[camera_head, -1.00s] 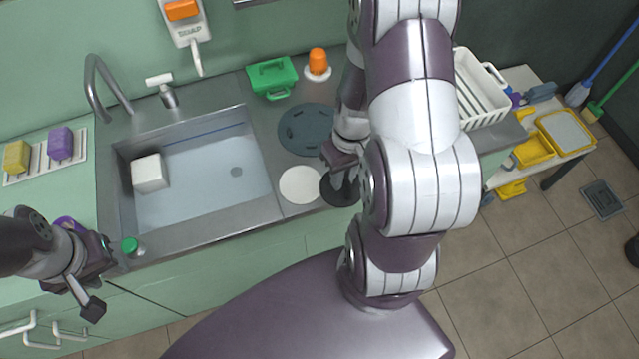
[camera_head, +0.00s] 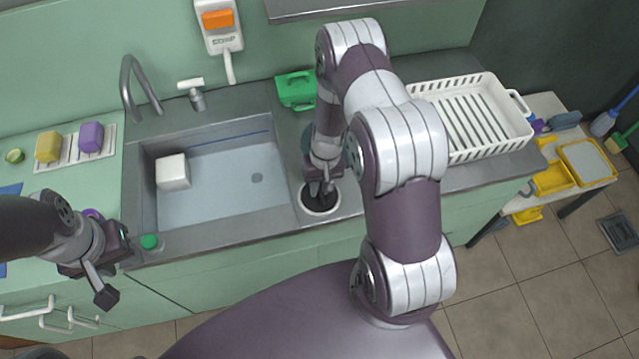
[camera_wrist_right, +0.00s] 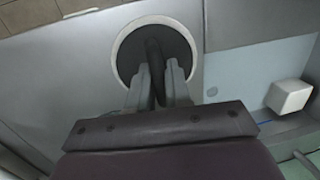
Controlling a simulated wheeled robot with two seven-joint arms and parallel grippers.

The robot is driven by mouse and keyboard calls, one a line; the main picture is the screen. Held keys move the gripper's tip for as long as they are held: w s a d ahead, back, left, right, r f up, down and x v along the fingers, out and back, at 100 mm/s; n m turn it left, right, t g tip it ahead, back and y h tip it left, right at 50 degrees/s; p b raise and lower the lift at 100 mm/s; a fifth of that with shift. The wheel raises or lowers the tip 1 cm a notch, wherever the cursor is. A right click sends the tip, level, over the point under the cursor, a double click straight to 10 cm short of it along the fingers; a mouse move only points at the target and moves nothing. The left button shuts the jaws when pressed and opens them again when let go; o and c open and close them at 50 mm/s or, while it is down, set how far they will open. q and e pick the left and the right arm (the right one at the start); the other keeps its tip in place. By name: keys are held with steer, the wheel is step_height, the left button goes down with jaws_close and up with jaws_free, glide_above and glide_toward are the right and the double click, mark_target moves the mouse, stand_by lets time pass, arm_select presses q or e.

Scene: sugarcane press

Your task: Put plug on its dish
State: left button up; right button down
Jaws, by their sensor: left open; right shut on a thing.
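The plug is a black disc (camera_head: 320,197) with a dark upright grip. It sits over the round white dish (camera_head: 304,212) on the counter right of the sink, inside the dish's white rim. My right gripper (camera_head: 321,187) is shut on the plug's grip from above. In the right wrist view the fingers (camera_wrist_right: 158,88) close around the dark grip, and the white rim (camera_wrist_right: 122,62) shows around the black disc. I cannot tell whether the disc touches the dish. My left gripper (camera_head: 116,270) is open and empty, left of the sink's front corner.
The sink (camera_head: 215,195) holds a white block (camera_head: 173,172). A green-topped item (camera_head: 149,242) stands at its front left. A green box (camera_head: 297,90) and a white rack (camera_head: 470,115) stand at the back and right. Yellow and purple sponges (camera_head: 91,137) lie at left.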

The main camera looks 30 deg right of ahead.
steer(key=shift+f+b, duration=0.2)
steer(key=shift+b, duration=0.1)
steer(key=c, duration=1.1)
jaws_free()
steer(key=shift+r, duration=0.1)
steer(key=shift+o, duration=0.2)
